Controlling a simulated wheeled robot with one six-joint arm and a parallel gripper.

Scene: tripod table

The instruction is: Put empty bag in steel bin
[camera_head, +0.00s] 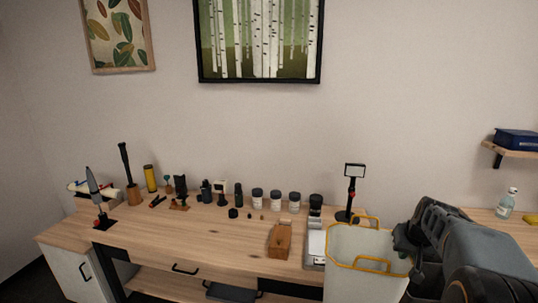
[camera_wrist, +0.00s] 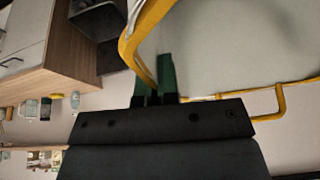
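The empty bag (camera_head: 365,262) is a light grey open tote with a yellow rim and yellow loop handles. It hangs upright in front of the table's right end, and its pale side fills the upper right of the wrist view (camera_wrist: 235,45). My gripper (camera_head: 402,243) is at the bag's right side. In the wrist view its green fingers (camera_wrist: 155,75) are close together with the yellow edge between them, so it looks shut on the bag's rim. A dark grey open box (camera_wrist: 98,25) shows in the wrist view; I cannot tell if it is the steel bin.
The wooden workbench (camera_head: 150,240) holds several jars, tools and bottles along its back edge. A wooden block (camera_head: 280,240) and a small screen on a stand (camera_head: 352,190) are near the bag. A clear bottle (camera_head: 505,205) stands at the right, below a wall shelf (camera_head: 515,148).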

